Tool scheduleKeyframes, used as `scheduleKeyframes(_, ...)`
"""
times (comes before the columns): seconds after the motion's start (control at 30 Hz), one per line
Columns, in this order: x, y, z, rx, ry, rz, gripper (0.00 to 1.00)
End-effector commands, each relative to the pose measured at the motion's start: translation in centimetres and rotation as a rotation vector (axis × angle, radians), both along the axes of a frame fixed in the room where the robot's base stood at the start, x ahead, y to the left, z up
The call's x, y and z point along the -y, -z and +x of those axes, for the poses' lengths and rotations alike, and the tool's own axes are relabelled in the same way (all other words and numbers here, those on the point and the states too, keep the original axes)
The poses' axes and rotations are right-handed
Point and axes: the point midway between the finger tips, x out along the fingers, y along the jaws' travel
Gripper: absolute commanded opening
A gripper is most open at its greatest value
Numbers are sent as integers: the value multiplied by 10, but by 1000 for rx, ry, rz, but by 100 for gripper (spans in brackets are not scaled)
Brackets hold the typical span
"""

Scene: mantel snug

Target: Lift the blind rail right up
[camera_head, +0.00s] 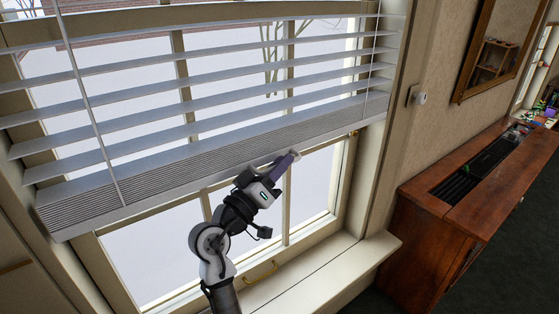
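The white slatted blind (200,102) hangs across the window, tilted in the picture. Several slats are spread apart above, and a thick stack of slats is gathered at the bottom with the blind rail (75,232) along its lower edge. The blind covers the upper part of the window, and the lower panes are bare. My gripper (292,156) is at the underside of the stack, right of its middle, and seems to touch the rail. Its fingers are small and partly hidden against the rail, so whether they are open or shut on it is unclear.
The window sill (325,270) juts out below, with a brass handle (262,272) on the lower sash. A wooden cabinet (450,215) stands at the right under a framed mirror (495,52). A small white wall fitting (418,96) is beside the window frame.

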Motion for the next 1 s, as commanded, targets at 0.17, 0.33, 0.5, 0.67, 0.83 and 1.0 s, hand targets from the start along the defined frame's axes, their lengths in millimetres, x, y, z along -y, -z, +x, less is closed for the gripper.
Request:
scheduleKeyframes(0.17, 1, 0, 1, 0, -1, -1, 19)
scheduleKeyframes(0.33, 1, 0, 1, 0, 0, 0, 12)
scheduleKeyframes(0.5, 1, 0, 1, 0, 0, 0, 0)
scheduleKeyframes(0.67, 1, 0, 1, 0, 0, 0, 0)
scheduleKeyframes(0.83, 0, -3, 2, 1, 0, 1, 0)
scheduleKeyframes(1.0, -4, -16, 10, 2, -1, 1, 0)
